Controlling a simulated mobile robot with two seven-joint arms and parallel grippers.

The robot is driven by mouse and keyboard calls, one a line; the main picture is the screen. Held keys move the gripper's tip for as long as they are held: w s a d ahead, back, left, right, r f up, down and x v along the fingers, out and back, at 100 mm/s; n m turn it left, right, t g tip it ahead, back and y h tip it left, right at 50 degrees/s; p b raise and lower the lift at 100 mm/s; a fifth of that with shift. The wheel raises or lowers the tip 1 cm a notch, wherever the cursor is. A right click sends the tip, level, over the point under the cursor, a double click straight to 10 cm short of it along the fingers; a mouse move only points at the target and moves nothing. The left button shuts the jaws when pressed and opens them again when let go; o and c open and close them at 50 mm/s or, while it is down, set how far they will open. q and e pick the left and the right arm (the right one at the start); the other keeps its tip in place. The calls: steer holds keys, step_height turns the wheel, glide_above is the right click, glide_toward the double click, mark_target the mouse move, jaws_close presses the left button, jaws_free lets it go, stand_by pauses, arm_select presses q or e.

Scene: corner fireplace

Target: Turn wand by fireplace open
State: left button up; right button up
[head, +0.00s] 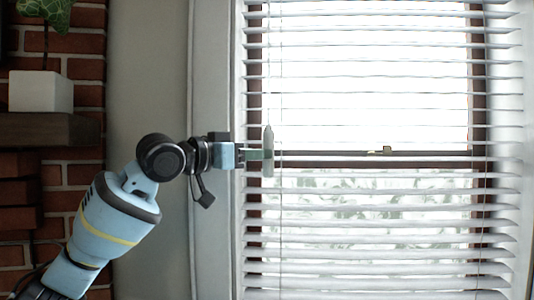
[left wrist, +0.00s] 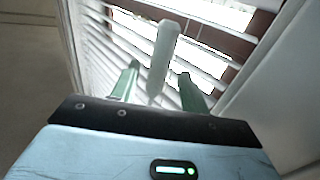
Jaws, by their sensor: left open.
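The wand (head: 268,138) is a pale, slim handle hanging upright in front of the blinds near the left side of the window in the head view. My left gripper (head: 262,155) reaches it from the left, with its green fingers at the handle. In the left wrist view, the wand (left wrist: 162,50) stands between the two green fingers of my left gripper (left wrist: 160,82). The fingers are apart, with a visible gap on each side of the handle. My right gripper is in neither view.
The white blinds (head: 380,220) have spaced slats that show the bright window behind. The white window frame (head: 211,245) is close to my left wrist. At the left are a brick fireplace (head: 84,43), a mantel shelf (head: 45,130) and a white plant pot (head: 40,91).

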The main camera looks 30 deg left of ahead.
arm_select(q)
steer(key=shift+x, duration=2.25)
